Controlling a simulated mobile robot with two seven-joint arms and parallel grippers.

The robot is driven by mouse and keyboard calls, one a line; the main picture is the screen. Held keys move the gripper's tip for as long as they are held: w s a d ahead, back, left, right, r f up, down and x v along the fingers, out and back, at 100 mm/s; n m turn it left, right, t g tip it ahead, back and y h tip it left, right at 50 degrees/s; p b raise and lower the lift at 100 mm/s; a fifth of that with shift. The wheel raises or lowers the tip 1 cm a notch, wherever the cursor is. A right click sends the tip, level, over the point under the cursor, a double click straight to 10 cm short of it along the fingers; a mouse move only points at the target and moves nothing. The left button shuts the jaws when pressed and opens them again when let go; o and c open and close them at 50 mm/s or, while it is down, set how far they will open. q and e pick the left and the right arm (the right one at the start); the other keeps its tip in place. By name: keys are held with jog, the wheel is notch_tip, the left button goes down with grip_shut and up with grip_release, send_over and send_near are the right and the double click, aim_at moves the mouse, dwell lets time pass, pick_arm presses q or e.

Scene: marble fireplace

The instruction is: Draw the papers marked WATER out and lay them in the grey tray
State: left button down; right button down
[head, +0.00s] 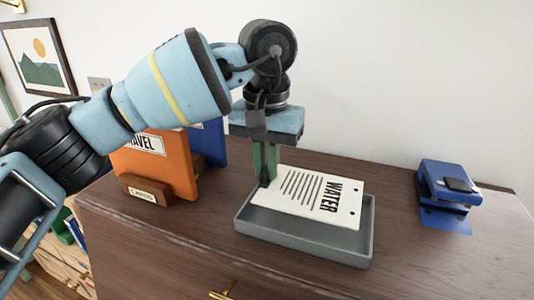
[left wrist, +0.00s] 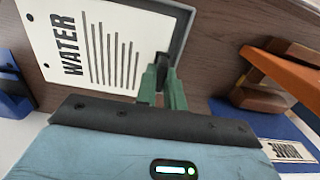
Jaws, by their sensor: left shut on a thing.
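A white sheet marked WATER (head: 310,199) lies flat within the outline of the grey tray (head: 305,246), at or just above its floor; I cannot tell if it rests there. My left gripper (head: 265,182) points down at the tray's back left corner and is shut on the sheet's left edge. In the left wrist view the closed fingers (left wrist: 163,72) meet the edge of the sheet (left wrist: 95,45), and the tray rim (left wrist: 182,30) shows behind it. My right gripper is not in view.
An orange binder (head: 165,165) and a blue binder (head: 212,140) stand in a wooden holder (head: 150,194) left of the tray. A blue hole punch (head: 447,183) sits at the right. The wooden top between tray and punch is clear. A wall rises behind.

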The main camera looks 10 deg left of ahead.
pick_arm(q)
jog(key=shift+f+b, duration=0.35)
jog(key=shift+f, duration=1.5)
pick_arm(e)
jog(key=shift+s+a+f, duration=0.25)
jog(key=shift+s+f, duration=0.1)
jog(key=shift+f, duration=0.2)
pick_arm(q)
jog(key=c, duration=1.4)
grip_release()
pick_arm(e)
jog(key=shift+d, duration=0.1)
pick_arm(q)
jog(key=shift+r, duration=0.1)
